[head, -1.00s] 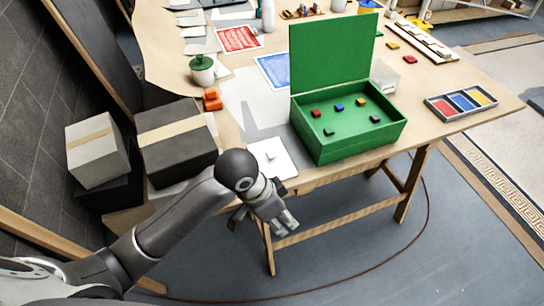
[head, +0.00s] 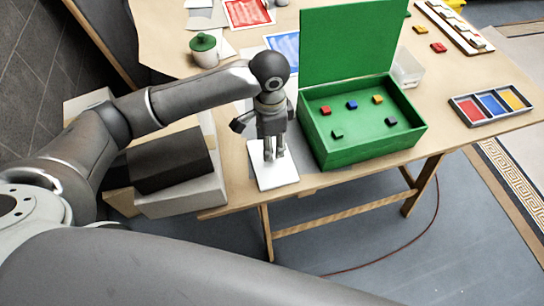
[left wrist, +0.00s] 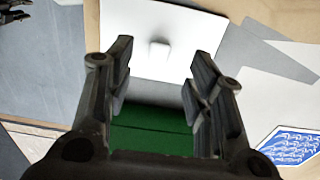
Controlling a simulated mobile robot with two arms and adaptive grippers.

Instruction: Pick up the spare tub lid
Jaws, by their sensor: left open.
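The spare tub lid is a white square plate (head: 277,178) with a small knob. It lies flat at the table's front edge, left of the green box. In the left wrist view the lid (left wrist: 150,24) and its knob show beyond my fingers. My left gripper (head: 274,155) points down over the lid, fingers open; in the left wrist view the open jaws (left wrist: 160,84) have nothing between them. I cannot tell how far above the lid the fingertips are. My right gripper does not show clearly in any view.
The open green box (head: 350,155) holding several small coloured blocks stands close right of the gripper. Boxes (head: 168,163) sit left, below my arm. A three-colour tray (head: 490,104) lies at the right.

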